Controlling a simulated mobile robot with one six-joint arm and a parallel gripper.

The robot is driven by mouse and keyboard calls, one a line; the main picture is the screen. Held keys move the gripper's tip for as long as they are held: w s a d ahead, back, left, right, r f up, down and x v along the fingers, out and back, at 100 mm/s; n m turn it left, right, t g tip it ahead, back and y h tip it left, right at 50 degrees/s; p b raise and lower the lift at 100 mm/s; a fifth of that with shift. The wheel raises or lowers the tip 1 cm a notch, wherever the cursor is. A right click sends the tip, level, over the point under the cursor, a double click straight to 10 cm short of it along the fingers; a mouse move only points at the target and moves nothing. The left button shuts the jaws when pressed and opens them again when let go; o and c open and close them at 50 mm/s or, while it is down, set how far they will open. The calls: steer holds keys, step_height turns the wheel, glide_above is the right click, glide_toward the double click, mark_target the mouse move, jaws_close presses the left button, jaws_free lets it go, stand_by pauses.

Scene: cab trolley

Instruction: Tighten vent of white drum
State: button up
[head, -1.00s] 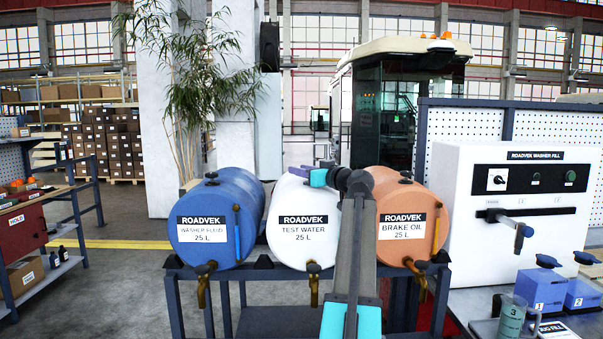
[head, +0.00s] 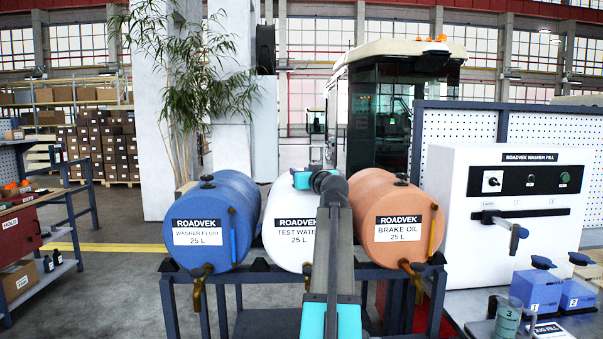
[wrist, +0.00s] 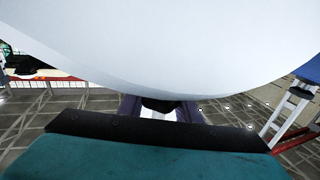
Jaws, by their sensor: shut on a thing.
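The white drum (head: 285,215), labelled TEST WATER, lies on its side between a blue drum and an orange drum. My gripper is at the top of the white drum; its teal body (head: 302,180) shows in the head view, but my arm hides much of it and the vent. In the wrist view the drum's white curved wall (wrist: 165,45) fills the top. There the dark vent cap (wrist: 160,104) sits between the purple fingers of my gripper (wrist: 158,112), which is shut on it. My arm covers the right part of the drum's label.
The blue drum (head: 212,218) and the orange drum (head: 395,200) stand close on either side, each with a black cap on top. All rest on a dark rack (head: 262,268). A white washer-fill unit (head: 450,200) is at right.

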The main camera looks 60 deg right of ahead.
steer(key=o, duration=1.1)
steer(key=shift+c, duration=0.2)
steer(key=b+v, duration=0.3)
steer(key=v, duration=1)
steer(key=shift+s+a, duration=0.3)
steer(key=shift+r, duration=0.1)
